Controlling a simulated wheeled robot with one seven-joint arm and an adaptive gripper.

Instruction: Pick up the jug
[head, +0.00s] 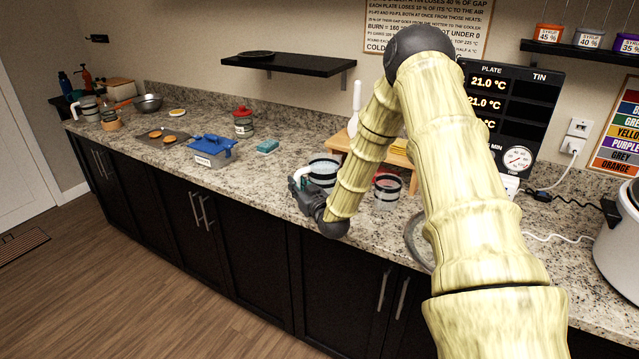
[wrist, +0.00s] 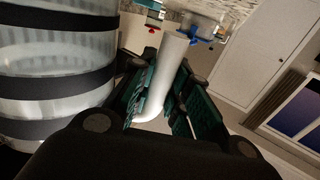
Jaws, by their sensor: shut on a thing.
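The jug (head: 323,166) is a clear vessel with black bands and a white handle, upright at the counter's front part in the head view. In the wrist view the jug (wrist: 62,65) fills the left side, with its white handle (wrist: 172,58) to the right of the body. My gripper (head: 302,181) is at the jug's left front side in the head view. In the wrist view my gripper (wrist: 168,92) is shut on the handle, with teal finger pads on both sides of it. I cannot tell whether the jug's base touches the counter.
A banded glass container (head: 387,191) stands to the right of the jug, before a wooden stand (head: 371,153). A blue-lidded box (head: 212,150), a blue sponge (head: 268,146) and a red-lidded jar (head: 243,124) are to the left. Bare granite counter (head: 262,182) lies left of my gripper.

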